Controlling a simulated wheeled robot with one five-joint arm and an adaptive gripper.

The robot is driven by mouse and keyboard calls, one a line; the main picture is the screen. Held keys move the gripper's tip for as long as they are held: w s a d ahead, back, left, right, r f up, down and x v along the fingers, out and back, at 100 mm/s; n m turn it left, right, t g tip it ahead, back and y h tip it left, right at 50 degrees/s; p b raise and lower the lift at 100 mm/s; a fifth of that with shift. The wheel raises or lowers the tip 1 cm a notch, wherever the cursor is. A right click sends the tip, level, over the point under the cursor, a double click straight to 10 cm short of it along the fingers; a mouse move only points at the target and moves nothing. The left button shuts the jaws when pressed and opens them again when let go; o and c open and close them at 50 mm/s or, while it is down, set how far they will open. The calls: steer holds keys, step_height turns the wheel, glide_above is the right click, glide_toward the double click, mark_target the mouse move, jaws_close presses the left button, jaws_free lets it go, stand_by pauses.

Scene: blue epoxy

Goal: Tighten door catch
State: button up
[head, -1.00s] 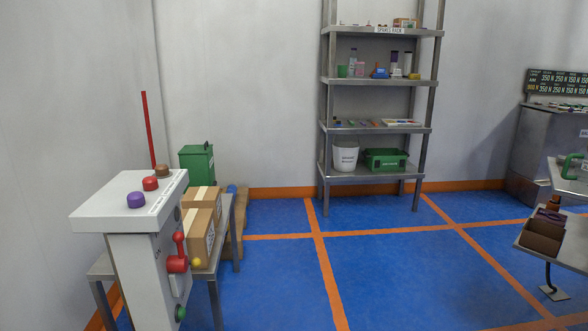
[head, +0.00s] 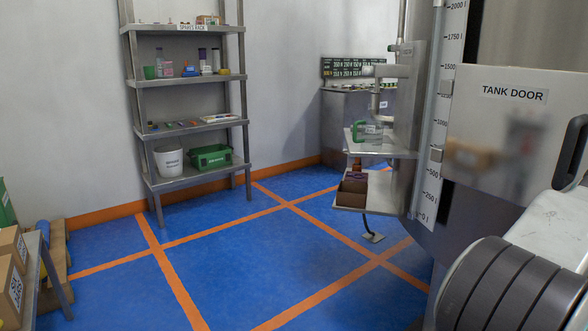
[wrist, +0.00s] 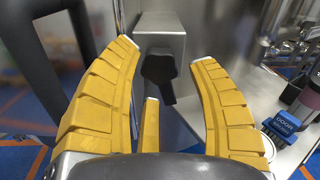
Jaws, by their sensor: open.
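The tank door (head: 515,115) is a pale metal panel with a TANK DOOR label, at the right of the head view. A black bar handle (head: 571,152) is on its right side. In the wrist view, a grey metal block (wrist: 160,43) carries a dark knob or lever (wrist: 158,68), which looks like the door catch. My gripper (wrist: 165,52) is open, with its yellow fingers spread to either side of this dark part. I cannot tell whether any finger touches it. A blue piece (wrist: 284,126) with a label reading DOOR is at the right.
A black bar (wrist: 65,60) stands left of my fingers in the wrist view. The spares rack (head: 190,82) is against the back wall. The blue floor between is clear.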

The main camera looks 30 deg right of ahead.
steer(key=shift+d, duration=0.1)
steer(key=shift+d+p, duration=0.6)
steer(key=shift+d, duration=0.3)
steer(key=shift+c, duration=0.2)
jaws_close()
steer(key=o, duration=1)
jaws_free()
steer(key=shift+c, duration=0.2)
steer(key=shift+a, duration=0.1)
